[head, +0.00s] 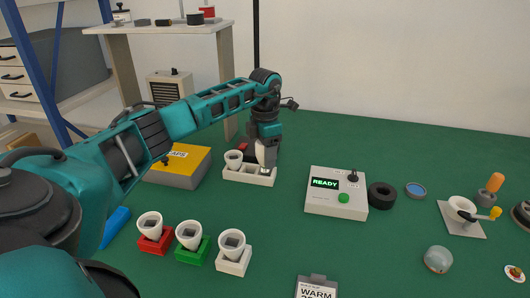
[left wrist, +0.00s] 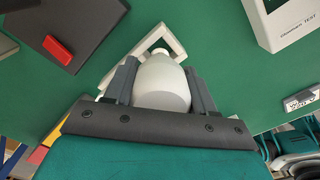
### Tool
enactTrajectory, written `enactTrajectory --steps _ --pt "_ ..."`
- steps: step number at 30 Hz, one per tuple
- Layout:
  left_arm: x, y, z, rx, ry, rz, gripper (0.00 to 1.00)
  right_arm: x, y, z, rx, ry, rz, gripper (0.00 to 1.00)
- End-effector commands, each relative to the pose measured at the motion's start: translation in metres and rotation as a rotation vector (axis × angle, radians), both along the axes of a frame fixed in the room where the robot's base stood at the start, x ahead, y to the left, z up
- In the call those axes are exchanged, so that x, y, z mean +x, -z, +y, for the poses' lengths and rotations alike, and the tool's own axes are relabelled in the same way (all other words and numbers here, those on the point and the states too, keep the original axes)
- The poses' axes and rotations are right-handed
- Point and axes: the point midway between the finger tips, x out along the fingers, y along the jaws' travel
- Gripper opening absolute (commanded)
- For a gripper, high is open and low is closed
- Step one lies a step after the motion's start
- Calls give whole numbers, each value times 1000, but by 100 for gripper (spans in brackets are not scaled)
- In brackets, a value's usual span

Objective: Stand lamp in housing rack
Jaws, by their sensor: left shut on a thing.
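My left gripper (head: 265,160) points down over the rack's right part. In the left wrist view its fingers are shut on the sides of a rounded white lamp (left wrist: 162,84), with a pale rack frame (left wrist: 172,40) just beyond it. In the head view the fingers mostly hide the held lamp, and I cannot tell whether it touches the rack. My right gripper is not in view.
A yellow-topped box (head: 183,160) stands left of the rack, and a tester reading READY (head: 337,195) stands right. In front are lamps in red (head: 154,244), green (head: 192,250) and white (head: 233,262) holders. A red piece on a dark plate (left wrist: 57,50) lies close by.

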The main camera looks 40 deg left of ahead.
Motion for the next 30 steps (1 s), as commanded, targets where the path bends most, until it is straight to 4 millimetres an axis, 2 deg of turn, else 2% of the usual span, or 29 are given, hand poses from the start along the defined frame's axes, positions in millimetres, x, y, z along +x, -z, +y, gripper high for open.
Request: enactTrajectory --steps 10,30 --pt "0 11 0 -1 0 0 26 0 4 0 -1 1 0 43" --pt "0 14 0 -1 0 0 26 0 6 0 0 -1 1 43"
